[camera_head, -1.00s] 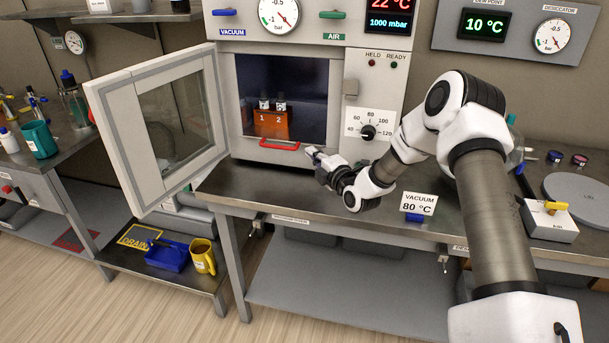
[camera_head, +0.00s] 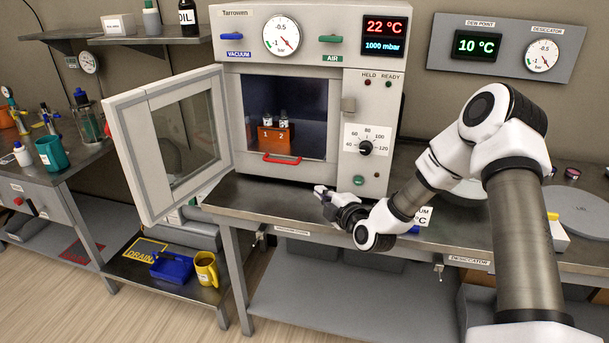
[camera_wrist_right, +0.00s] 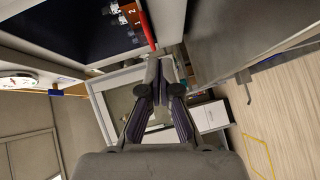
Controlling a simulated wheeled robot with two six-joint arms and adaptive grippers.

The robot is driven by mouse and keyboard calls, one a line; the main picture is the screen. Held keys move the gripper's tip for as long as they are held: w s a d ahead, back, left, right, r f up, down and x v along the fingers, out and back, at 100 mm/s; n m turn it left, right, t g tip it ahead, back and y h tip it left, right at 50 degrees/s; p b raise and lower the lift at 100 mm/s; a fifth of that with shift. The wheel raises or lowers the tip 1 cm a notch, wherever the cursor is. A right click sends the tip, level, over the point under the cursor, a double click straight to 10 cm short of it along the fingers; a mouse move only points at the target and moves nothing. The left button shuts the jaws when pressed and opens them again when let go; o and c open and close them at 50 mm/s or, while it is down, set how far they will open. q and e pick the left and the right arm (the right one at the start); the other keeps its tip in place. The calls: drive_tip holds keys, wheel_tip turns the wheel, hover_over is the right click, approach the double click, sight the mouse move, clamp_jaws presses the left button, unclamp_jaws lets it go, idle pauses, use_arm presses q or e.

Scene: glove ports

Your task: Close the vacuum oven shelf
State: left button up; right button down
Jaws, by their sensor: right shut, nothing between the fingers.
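The vacuum oven (camera_head: 233,22) stands on the bench with its windowed door (camera_head: 130,150) swung wide open to the left. Inside, an orange rack (camera_head: 275,141) with vials sits low in the chamber, and the shelf's red handle (camera_head: 282,159) shows at the opening's lower edge. The handle (camera_wrist_right: 148,30) and rack (camera_wrist_right: 130,16) also show at the top of the right wrist view. My right gripper (camera_head: 321,191) is shut and empty, below and right of the handle and apart from it, in front of the oven. Its fingers (camera_wrist_right: 166,65) point toward the open door. My left gripper is out of view.
The bench front edge (camera_head: 270,224) runs below my right gripper. A lower platform holds a blue tray (camera_head: 172,267) and a yellow mug (camera_head: 206,268). A side bench with bottles stands at left.

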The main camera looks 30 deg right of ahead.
drive_tip(key=w+a+r+n, duration=0.2)
drive_tip(key=w+a+r, duration=0.1)
drive_tip(key=a, duration=0.3)
approach(281, 162)
drive_tip(key=w+a, duration=0.2)
drive_tip(key=w, duration=0.2)
drive_tip(key=w+d, duration=0.1)
drive_tip(key=w+d+f+p, duration=0.1)
drive_tip(key=shift+d+m+y, duration=0.3)
drive_tip(key=shift+d+y, duration=0.1)
